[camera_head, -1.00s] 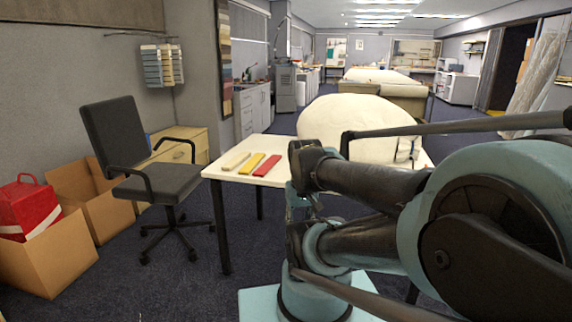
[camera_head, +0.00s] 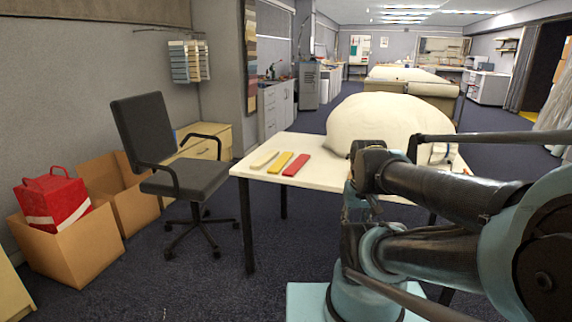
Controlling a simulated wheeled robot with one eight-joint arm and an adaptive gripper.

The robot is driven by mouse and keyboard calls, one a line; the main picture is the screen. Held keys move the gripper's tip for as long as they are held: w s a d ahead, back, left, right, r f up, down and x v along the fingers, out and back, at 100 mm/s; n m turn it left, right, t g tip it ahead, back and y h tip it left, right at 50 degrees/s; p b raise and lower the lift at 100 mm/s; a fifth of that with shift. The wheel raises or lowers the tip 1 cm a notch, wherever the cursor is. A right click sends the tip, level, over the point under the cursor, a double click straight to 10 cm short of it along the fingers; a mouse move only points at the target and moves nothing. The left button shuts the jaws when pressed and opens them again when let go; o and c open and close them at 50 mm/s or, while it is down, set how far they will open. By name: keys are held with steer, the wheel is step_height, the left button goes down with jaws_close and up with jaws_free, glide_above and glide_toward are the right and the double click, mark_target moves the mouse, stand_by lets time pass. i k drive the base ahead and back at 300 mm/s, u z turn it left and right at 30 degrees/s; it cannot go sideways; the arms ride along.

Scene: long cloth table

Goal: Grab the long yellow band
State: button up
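The long yellow band (camera_head: 281,162) lies flat on the near left part of the white table (camera_head: 318,182). It is the middle one of three flat bands. A cream band (camera_head: 264,160) lies to its left and a red band (camera_head: 297,164) to its right, with small gaps between them. My arm fills the right side of the view, to the right of the bands and in front of the table. My gripper cannot be made out clearly; nothing of mine touches the yellow band.
A large cream cloth bundle (camera_head: 375,122) sits on the table right of the bands. A dark office chair (camera_head: 160,150) stands left of the table. Cardboard boxes (camera_head: 72,242), one with a red bag (camera_head: 52,202), stand at the far left. Carpet is clear in front of the table.

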mark_target(278, 166)
steer(key=i, duration=0.95)
steer(key=u, duration=0.05)
